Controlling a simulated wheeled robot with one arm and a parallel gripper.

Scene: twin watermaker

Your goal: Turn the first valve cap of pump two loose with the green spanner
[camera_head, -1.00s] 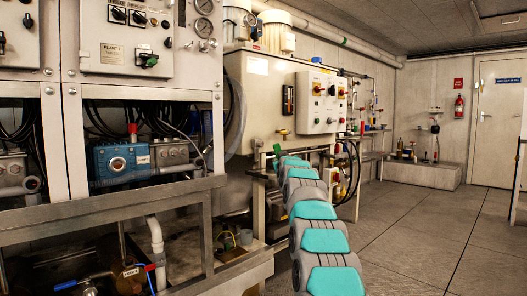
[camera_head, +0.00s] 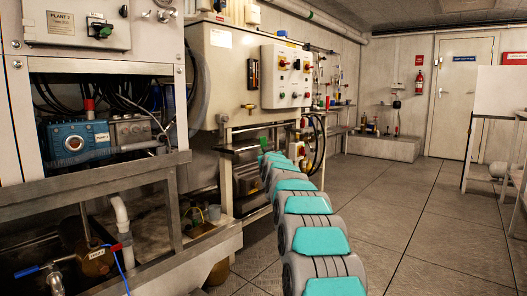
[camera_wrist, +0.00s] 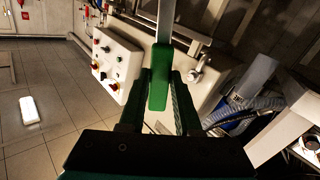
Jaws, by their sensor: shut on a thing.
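The green spanner (camera_wrist: 159,78) is in the wrist view, its green handle between the two dark green fingers of my gripper (camera_wrist: 162,104). The gripper is shut on the handle. The grey metal shaft runs up out of the frame, so its far end is hidden. In the head view the far end of my arm is small, and the spanner cannot be made out. Pump two (camera_head: 75,143) is a blue unit with a silver block (camera_head: 130,131) at the left, inside the metal frame. Its single valve caps are too small to tell apart. My gripper is well away from it.
A grey control box (camera_head: 287,76) with knobs is on the machine behind my arm. A steel rail (camera_head: 95,192) runs in front of the pump. A blue-handled valve (camera_head: 95,262) is below.

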